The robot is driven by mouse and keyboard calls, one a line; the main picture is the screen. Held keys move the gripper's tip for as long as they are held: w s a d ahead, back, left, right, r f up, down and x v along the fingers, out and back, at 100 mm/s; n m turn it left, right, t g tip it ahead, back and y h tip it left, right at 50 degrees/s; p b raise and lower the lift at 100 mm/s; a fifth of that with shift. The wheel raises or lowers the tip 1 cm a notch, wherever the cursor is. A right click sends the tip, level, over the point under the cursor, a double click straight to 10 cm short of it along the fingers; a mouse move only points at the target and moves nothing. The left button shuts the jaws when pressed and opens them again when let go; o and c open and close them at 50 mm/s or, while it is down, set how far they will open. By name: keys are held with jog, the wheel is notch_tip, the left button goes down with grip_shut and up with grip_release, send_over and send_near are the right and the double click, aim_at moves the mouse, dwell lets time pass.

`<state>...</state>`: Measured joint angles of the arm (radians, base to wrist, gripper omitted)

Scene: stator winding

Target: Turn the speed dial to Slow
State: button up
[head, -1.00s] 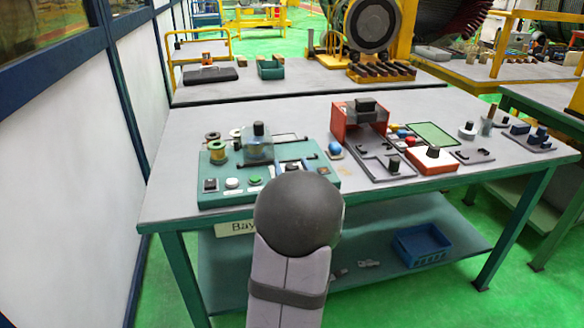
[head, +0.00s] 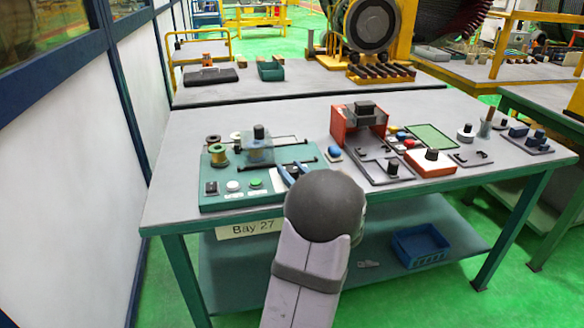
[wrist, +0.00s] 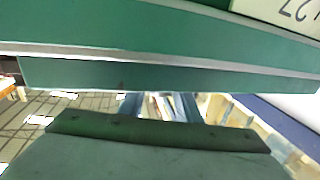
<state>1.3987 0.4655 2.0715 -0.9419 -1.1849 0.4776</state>
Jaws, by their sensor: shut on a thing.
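The green control panel (head: 215,202) sits at the front left of the bench, with a black switch, a white button and a green button along its front edge. My gripper (head: 293,172) is at the panel's front right part. Only its blue fingers show past my dark wrist joint. They close on the speed dial, which is hidden between the fingers and behind my arm. I cannot read its pointer or marks.
A wire spool (head: 219,156) and a clear box with a black knob (head: 258,132) stand on the panel. A blue button (head: 334,152), a red fixture (head: 338,122) and an orange-sided box with a black knob (head: 432,161) are to the right. The bench label (head: 248,229) hangs in front.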

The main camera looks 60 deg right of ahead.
jog(key=shift+d+r+n+t+y+p, duration=0.1)
jog(key=shift+r+n+t+y+p, duration=0.15)
jog(key=shift+n+t+y+p, duration=0.55)
jog(key=shift+f+y, duration=0.15)
jog(key=shift+y, duration=0.45)
jog(key=shift+b, duration=0.3)
jog(key=o, duration=1.1)
jog(key=shift+c, duration=0.2)
jog(key=shift+f, duration=0.1)
jog(key=shift+v, duration=3.7)
